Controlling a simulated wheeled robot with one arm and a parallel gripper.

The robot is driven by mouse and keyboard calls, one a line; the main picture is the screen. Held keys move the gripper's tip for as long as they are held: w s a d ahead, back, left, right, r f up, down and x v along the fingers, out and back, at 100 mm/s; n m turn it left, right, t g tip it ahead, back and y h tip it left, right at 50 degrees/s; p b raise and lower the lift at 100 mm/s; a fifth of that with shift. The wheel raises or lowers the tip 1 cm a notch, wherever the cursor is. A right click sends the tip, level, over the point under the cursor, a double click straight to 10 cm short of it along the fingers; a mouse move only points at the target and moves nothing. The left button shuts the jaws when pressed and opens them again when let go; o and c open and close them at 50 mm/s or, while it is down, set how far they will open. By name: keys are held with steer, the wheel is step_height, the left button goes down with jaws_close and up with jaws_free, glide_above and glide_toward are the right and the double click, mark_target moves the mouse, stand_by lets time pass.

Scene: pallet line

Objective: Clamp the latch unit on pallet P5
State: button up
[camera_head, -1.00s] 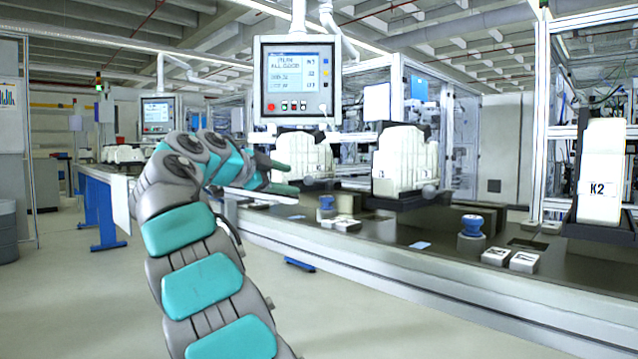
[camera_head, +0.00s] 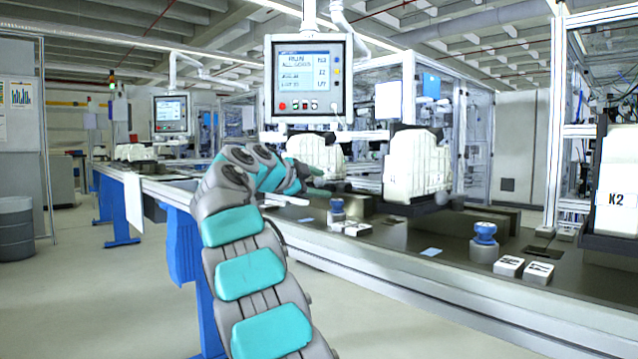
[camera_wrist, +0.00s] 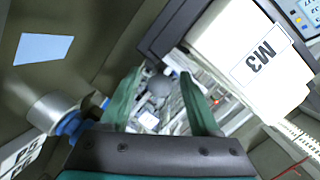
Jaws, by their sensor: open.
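My gripper (camera_head: 316,192) is at the end of my teal and grey arm, over the near edge of the line. In the wrist view its green fingers (camera_wrist: 162,80) stand apart with nothing held between them. A white unit (camera_head: 417,163) stands upright on a dark pallet behind and right of my gripper; another white unit (camera_head: 318,152) is partly behind my gripper. A labelled white unit (camera_wrist: 250,45) fills the wrist view's upper right. No P5 mark is readable, so I cannot tell which is the latch unit.
Blue knobs on metal posts (camera_head: 485,235) (camera_head: 337,208) stand along the line's deck, with small white blocks (camera_head: 508,266) beside them. A monitor (camera_head: 308,78) hangs above. The floor at front left is clear.

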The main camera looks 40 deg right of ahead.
steer(key=shift+c, duration=0.2)
jaws_close()
stand_by(1.1)
